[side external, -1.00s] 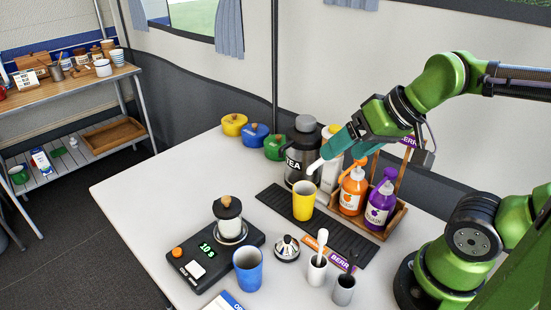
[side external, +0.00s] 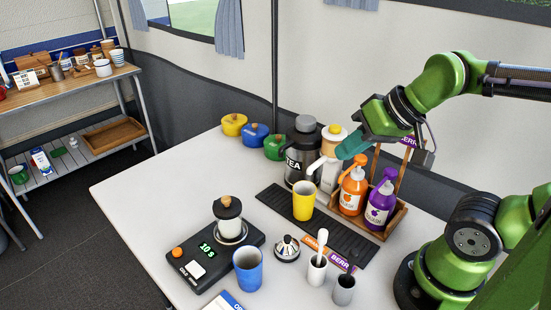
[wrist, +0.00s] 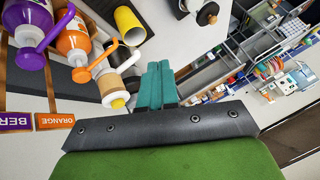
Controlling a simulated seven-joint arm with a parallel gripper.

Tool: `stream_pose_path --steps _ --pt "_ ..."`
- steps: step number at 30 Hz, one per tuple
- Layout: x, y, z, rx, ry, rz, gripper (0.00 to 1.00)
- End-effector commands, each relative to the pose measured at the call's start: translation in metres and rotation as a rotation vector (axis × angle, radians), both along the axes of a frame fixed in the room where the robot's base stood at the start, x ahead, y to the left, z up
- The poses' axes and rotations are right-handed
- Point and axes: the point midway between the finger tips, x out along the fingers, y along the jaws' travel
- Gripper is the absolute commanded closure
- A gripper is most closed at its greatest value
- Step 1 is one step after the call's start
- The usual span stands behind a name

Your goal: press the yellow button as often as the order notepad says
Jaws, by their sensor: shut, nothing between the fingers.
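A white dispenser (side external: 330,172) with a white spout stands at the back of the table, beside the TEA flask. A small yellow button (wrist: 118,103) shows on its pale top in the wrist view. My gripper (side external: 341,152) has teal fingers, shut and empty, in front of and to the right of the dispenser top. In the wrist view the fingers (wrist: 155,66) appear just right of the button; I cannot tell whether they touch the dispenser. A white and blue pad (side external: 224,302), possibly the order notepad, is cut off at the bottom edge; its writing is unreadable.
Orange (side external: 352,190) and purple (side external: 379,205) pump bottles stand in a wooden caddy just right. The TEA flask (side external: 301,155) stands left. A yellow cup (side external: 303,201) sits on the black mat, with a scale (side external: 205,268) and blue cup (side external: 248,268) nearer.

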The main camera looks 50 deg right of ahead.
Motion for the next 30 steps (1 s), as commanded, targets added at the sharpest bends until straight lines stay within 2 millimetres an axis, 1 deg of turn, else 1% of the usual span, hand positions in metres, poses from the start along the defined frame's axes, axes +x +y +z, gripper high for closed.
stream_pose_path --steps 24,27,29,30 --pt "0.0 0.0 0.0 0.001 0.0 -0.001 1.0" --pt "0.002 -0.007 -0.002 0.001 0.011 -0.027 1.0" --pt "0.007 -0.016 -0.003 0.01 0.026 -0.069 1.0" --pt "0.014 -0.025 -0.001 0.024 0.032 -0.108 1.0"
